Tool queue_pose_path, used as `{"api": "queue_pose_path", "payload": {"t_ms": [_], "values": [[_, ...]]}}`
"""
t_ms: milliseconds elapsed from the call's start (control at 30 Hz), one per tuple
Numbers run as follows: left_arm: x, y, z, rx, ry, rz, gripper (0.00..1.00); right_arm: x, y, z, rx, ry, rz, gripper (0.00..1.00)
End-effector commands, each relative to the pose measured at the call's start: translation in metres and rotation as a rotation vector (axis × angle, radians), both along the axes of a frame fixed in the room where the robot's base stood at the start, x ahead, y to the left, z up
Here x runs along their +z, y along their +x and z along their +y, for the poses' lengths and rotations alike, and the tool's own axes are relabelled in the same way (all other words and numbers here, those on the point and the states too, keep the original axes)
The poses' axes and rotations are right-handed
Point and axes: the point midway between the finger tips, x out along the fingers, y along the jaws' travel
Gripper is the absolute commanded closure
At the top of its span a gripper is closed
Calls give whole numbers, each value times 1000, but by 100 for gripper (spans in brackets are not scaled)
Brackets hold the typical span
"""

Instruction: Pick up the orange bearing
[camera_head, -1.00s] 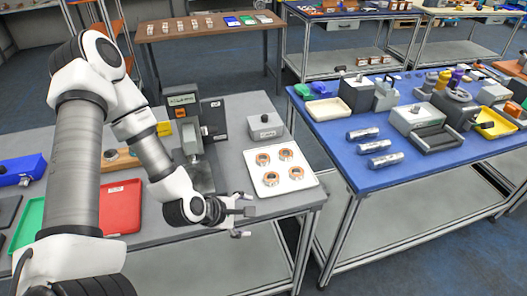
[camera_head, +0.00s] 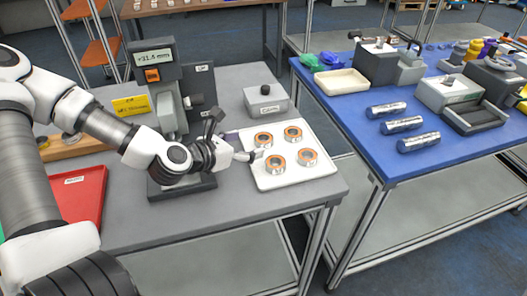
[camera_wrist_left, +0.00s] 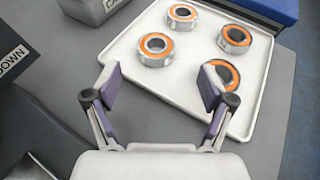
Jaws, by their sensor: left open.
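Several orange-and-silver bearings lie on a white tray (camera_head: 273,183) on the grey table. In the head view they form two rows: back left (camera_head: 263,139), back right (camera_head: 293,134), front left (camera_head: 276,165) and front right (camera_head: 307,157). My left gripper (camera_head: 246,146) is open and empty at the tray's left edge. In the left wrist view its two fingers (camera_wrist_left: 158,88) spread over the tray's near edge. The right fingertip partly covers one bearing (camera_wrist_left: 226,78); another bearing (camera_wrist_left: 155,49) lies ahead between the fingers. My right gripper is not in view.
A grey box (camera_head: 265,103) stands behind the tray. A gauge device (camera_head: 160,85) with a display stands behind my left arm. A red tray (camera_head: 80,195) lies at left. A blue table (camera_head: 355,118) with metal cylinders (camera_head: 402,125) is at right, across a gap.

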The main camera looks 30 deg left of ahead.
Motion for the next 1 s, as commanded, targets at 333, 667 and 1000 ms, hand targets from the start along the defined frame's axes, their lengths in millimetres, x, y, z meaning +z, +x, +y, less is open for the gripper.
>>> {"api": "queue_pose_path", "payload": {"t_ms": [333,667,1000], "values": [[-15,23,-2,-2,9,3,18,-26,1,0,1,0,-2,60],[-24,50,-6,0,-1,1,18,-32,1,0,1,0,-2,60],[-24,50,-6,0,-1,1,88,-31,1,0,1,0,-1,60]]}}
